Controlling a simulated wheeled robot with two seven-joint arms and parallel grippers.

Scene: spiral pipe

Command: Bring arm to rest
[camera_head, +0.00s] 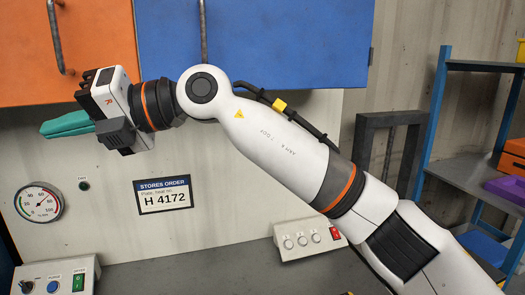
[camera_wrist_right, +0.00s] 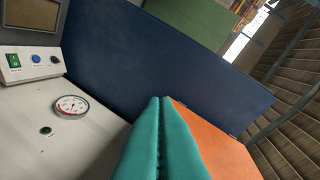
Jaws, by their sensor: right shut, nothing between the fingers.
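My right arm reaches across the head view from the lower right to the upper left. Its gripper (camera_head: 50,128) has teal fingers, shut and empty, pointing left in front of the panel below the orange cabinet door. In the right wrist view the teal fingers (camera_wrist_right: 162,105) lie side by side with no gap, and nothing is between them. My left gripper does not show in either view.
An orange door (camera_head: 65,50) and a blue door (camera_head: 280,40) hang above the panel. A round gauge (camera_head: 39,202), a label (camera_head: 164,195) and two control boxes (camera_head: 55,278) (camera_head: 310,238) are below. A blue shelf rack (camera_head: 436,120) stands right.

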